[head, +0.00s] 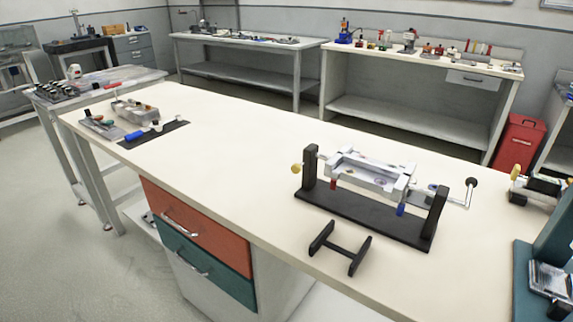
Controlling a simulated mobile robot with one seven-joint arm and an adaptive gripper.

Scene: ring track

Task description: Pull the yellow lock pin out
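The yellow lock pin shows as a small yellow knob (296,168) on the outer left side of a black fixture's left post (309,167). It sits at the post, near the top; how deep the pin goes in is hidden. A light grey metal frame (368,173) hangs between the two black posts above a long black base (350,213). A small red piece (333,184) and a blue piece (401,209) hang under the frame. A crank with a black knob (471,182) sticks out on the right. My gripper is not in view.
The fixture stands on a long cream workbench (235,165). A black H-shaped piece (340,247) lies in front of it near the edge. A teal device (545,270) stands at the right. Small parts (140,133) lie at the far left. The bench middle is clear.

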